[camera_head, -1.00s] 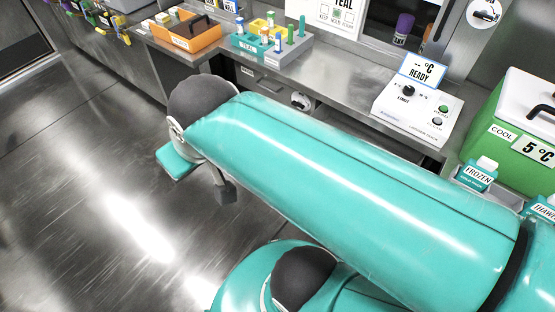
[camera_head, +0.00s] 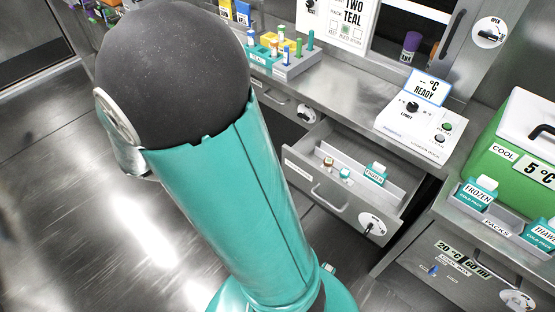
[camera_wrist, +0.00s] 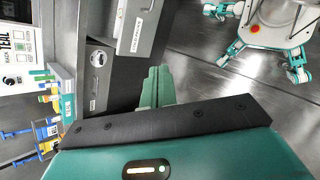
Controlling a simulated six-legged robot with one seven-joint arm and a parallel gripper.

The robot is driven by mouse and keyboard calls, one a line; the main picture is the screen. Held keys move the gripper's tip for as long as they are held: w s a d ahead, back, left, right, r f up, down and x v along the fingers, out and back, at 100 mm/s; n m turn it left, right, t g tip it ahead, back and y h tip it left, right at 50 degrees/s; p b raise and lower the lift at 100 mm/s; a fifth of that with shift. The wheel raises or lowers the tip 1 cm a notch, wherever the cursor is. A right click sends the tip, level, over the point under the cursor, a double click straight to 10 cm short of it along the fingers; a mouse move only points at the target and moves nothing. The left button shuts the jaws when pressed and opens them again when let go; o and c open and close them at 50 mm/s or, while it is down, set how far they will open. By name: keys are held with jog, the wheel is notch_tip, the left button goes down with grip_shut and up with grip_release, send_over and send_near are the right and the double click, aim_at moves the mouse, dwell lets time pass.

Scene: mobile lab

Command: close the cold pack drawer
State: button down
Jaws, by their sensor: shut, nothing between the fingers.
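An open drawer (camera_head: 325,200) sticks out from under the bench in the head view. It holds a teal pack labelled FROZEN (camera_head: 376,173) and a few small vials (camera_head: 336,167). Its front has a bar handle and a white round tag. My gripper (camera_wrist: 157,72) shows in the wrist view with its teal fingers together and nothing between them. The drawer front (camera_wrist: 140,25) shows beyond and above the fingertips there, apart from them as far as I can tell. The gripper is hidden in the head view, where my arm fills the left middle.
A white control box (camera_head: 420,122) and a teal vial rack (camera_head: 275,60) stand on the bench. A green cool box (camera_head: 515,150) and packs in a holder are at right. Metal floor (camera_head: 60,200) is clear at left.

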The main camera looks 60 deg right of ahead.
jog(key=d+f+n+g+h, duration=0.2)
jog(key=d+f+n+h, duration=0.4)
jog(key=d+f, duration=0.45)
jog(key=n+t+h, duration=0.4)
jog(key=n+h, duration=0.1)
jog(key=n, duration=0.2)
send_near(294, 163)
jog(key=d, duration=0.6)
jog(key=shift+s+d, duration=0.3)
jog(key=shift+d, duration=0.1)
jog(key=shift+d, duration=0.1)
